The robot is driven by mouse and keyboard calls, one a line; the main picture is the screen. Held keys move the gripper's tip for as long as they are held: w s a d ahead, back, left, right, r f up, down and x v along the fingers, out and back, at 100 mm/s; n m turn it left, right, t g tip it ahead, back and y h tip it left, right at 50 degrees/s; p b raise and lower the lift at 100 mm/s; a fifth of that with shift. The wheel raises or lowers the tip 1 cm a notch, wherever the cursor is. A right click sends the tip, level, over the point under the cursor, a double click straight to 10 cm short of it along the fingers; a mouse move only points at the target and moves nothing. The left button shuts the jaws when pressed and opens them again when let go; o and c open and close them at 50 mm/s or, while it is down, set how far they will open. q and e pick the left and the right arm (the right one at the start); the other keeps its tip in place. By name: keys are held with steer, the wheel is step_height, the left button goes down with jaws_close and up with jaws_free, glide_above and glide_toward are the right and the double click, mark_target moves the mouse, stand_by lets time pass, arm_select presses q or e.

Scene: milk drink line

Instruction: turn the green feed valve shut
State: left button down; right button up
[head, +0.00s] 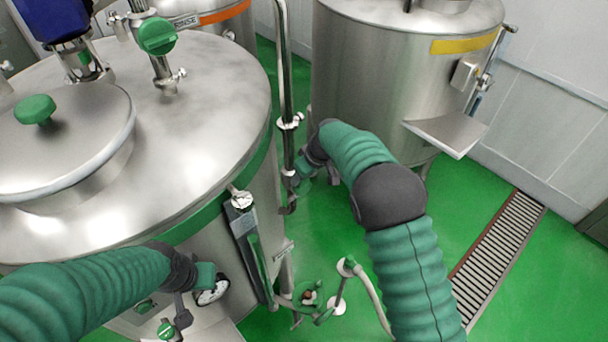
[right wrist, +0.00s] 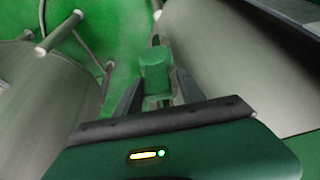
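In the right wrist view, a green block-like handle (right wrist: 155,68) stands between the two dark fingers of my right gripper (right wrist: 156,84), one on each side. I take it for the feed valve's handle; whether the fingers press on it is unclear. In the head view my right gripper (head: 302,176) is by the upright pipe (head: 287,95) between the two tanks, and its fingers are mostly hidden. My left gripper (head: 207,278) is low in front of the left tank, near a round gauge (head: 212,293); its fingers cannot be made out.
A large steel tank (head: 215,85) with a green-knobbed lid fills the left. A second tank (head: 375,70) stands at the back right. A green handwheel (head: 309,296) and bent pipes sit low in the middle. Green floor and a drain grate (head: 500,250) lie clear at right.

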steer(key=shift+w+f, duration=0.35)
steer(key=shift+w, duration=0.05)
steer(key=c, duration=0.7)
jaws_close()
steer(key=shift+a, duration=0.1)
steer(key=shift+r, duration=0.1)
